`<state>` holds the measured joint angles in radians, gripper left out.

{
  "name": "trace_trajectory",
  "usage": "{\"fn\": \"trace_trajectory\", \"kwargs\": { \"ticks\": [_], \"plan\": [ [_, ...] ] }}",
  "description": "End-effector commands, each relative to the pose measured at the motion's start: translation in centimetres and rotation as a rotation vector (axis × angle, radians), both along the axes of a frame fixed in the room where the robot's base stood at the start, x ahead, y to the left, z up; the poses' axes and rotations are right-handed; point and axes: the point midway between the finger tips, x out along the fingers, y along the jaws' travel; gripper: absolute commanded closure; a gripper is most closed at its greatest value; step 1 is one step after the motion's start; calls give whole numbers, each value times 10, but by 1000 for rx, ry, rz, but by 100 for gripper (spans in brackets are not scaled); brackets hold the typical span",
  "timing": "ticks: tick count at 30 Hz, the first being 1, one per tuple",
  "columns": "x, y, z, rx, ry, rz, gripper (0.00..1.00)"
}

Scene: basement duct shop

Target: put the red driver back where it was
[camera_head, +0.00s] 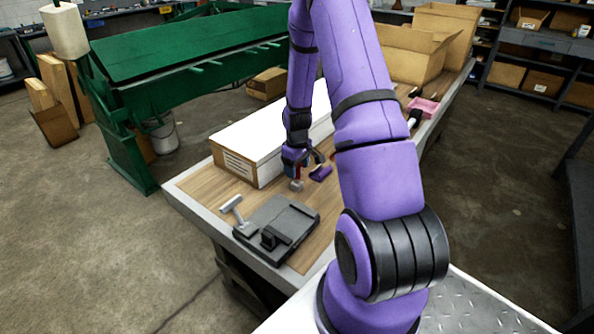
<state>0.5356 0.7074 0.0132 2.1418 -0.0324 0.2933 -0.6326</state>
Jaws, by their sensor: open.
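A dark purple object (321,173) lies on the bench just right of the gripper.
A long white-topped carton (265,137) stands left of my gripper. A black device (278,229) and a silver-grey tool (232,206) are near the bench's front end. Farther back are a pink tray (424,107) and open cardboard boxes (410,55). My arm hides part of the bench.

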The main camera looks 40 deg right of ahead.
Motion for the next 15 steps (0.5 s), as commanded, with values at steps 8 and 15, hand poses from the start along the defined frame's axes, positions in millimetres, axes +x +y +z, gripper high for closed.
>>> {"fn": "trace_trajectory", "kwargs": {
  "ticks": [8,15],
  "plan": [
    [0,0,53,-2,-4,0,36],
    [1,0,91,-2,-3,0,36]
  ]
}}
